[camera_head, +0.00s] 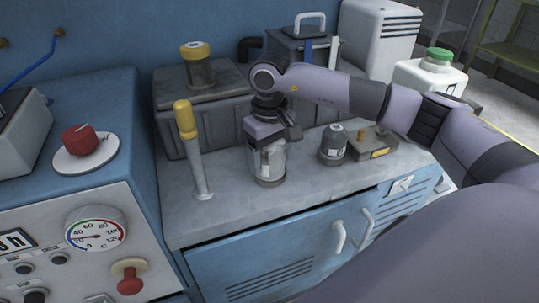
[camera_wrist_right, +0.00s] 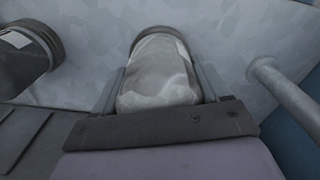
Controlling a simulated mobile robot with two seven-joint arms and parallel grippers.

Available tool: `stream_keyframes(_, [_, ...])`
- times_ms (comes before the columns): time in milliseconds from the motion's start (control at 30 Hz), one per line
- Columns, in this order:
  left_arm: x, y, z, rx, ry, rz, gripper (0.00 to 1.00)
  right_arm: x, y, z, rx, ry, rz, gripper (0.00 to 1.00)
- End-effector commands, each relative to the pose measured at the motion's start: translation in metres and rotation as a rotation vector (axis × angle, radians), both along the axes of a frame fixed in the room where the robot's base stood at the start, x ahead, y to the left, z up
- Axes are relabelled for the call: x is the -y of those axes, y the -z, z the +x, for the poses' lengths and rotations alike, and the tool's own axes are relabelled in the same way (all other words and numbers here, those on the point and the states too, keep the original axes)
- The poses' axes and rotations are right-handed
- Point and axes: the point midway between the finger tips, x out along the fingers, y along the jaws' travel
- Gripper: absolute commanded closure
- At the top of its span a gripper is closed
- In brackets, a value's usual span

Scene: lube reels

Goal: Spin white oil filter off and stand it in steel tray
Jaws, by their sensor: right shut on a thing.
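The white oil filter (camera_head: 270,161) stands upright on the grey counter, with a dark ring at its lower end. My right gripper (camera_head: 268,148) comes down over it from above and is shut on it. In the right wrist view the pale, streaked filter (camera_wrist_right: 158,75) sits between the two fingers of the gripper (camera_wrist_right: 160,88), with the dark ring at its far end. I cannot tell whether the filter is still joined to that ring. I cannot make out a steel tray in either view. My left gripper is not in view.
A dark canister (camera_head: 332,144) and a low metal block (camera_head: 372,142) stand right of the filter. A yellow-topped lever (camera_head: 190,148) rises to its left. Grey boxes (camera_head: 205,118) stand behind. The counter's front strip (camera_head: 225,210) is clear.

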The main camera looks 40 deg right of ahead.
Motion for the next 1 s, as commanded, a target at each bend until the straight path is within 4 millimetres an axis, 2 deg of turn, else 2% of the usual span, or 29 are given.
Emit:
stream_keyframes(33, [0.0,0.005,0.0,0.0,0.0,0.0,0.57,-0.0008,0.0078,-0.0025,-0.011,-0.054,-0.003,0.68])
stream_keyframes(300, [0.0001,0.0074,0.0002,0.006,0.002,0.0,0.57,-0.001,0.0077,-0.0027,-0.013,-0.332,-0.002,0.68])
stream_keyframes(633, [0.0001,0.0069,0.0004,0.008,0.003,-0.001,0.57,-0.0011,0.0069,-0.003,-0.013,-0.381,-0.002,0.68])
stream_keyframes(667, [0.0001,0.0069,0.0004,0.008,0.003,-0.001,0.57,-0.0011,0.0069,-0.003,-0.013,-0.381,-0.002,0.19])
stream_keyframes(700, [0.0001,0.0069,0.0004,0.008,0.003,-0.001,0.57,-0.0011,0.0069,-0.003,-0.013,-0.381,-0.002,0.06])
stream_keyframes(733, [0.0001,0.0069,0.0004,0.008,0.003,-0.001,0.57,-0.0011,0.0068,-0.003,-0.013,-0.38,-0.002,0.0])
stream_keyframes(1000, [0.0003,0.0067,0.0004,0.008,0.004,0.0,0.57,-0.0007,0.0064,-0.0027,-0.013,-0.378,-0.001,0.0])
